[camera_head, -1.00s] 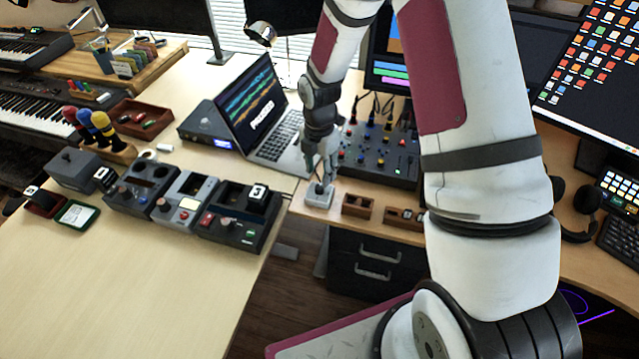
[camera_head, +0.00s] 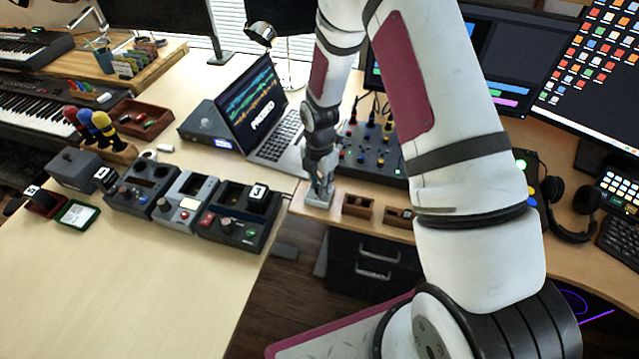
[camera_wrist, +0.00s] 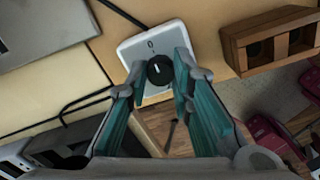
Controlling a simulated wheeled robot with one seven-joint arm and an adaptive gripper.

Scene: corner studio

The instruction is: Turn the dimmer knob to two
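The dimmer is a small pale box with a round black knob. In the wrist view the dimmer box (camera_wrist: 133,47) lies at the top centre, and its knob (camera_wrist: 160,70) bears a white pointer line. A small mark is printed on the box beyond the knob; the other markings are hidden or too small to read. My gripper (camera_wrist: 158,84) is open, with one teal-padded finger on each side of the knob and gaps visible between. In the head view my gripper (camera_head: 321,190) is over the dimmer box (camera_head: 317,203) and hides the knob.
Wooden holders (camera_head: 358,206) stand right of the dimmer. A laptop (camera_head: 262,115) and a mixer (camera_head: 372,150) are behind it. A black cable (camera_wrist: 75,100) runs left of the box in the wrist view. The desk edge is close in front; several control boxes (camera_head: 238,215) stand left.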

